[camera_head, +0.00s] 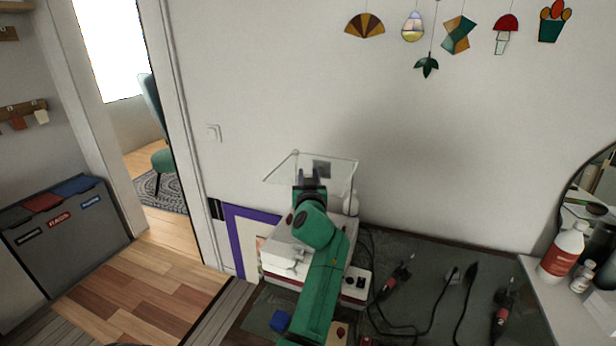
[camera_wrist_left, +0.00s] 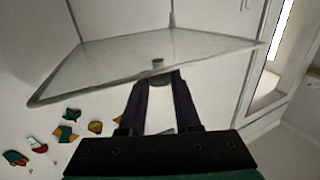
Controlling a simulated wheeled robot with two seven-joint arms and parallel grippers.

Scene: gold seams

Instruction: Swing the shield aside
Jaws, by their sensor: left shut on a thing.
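The shield (camera_head: 341,174) is a clear, thin-edged panel standing above the white machine (camera_head: 290,257) near the wall in the head view. It also shows in the left wrist view (camera_wrist_left: 110,62), spreading wide just beyond the fingers. My left gripper (camera_head: 309,176) is at the shield, with its green arm reaching over the machine. In the left wrist view its two dark fingers (camera_wrist_left: 160,95) close in on a small knob or edge part of the shield; the exact contact is partly hidden by the fingers. My right gripper is in neither view.
The dark bench top (camera_head: 430,262) holds soldering tools (camera_head: 396,280) and loose cables right of the machine. A purple-edged frame (camera_head: 236,232) leans on the wall at left. Bottles (camera_head: 566,250) stand at far right. Glass ornaments (camera_head: 457,35) hang on the wall above.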

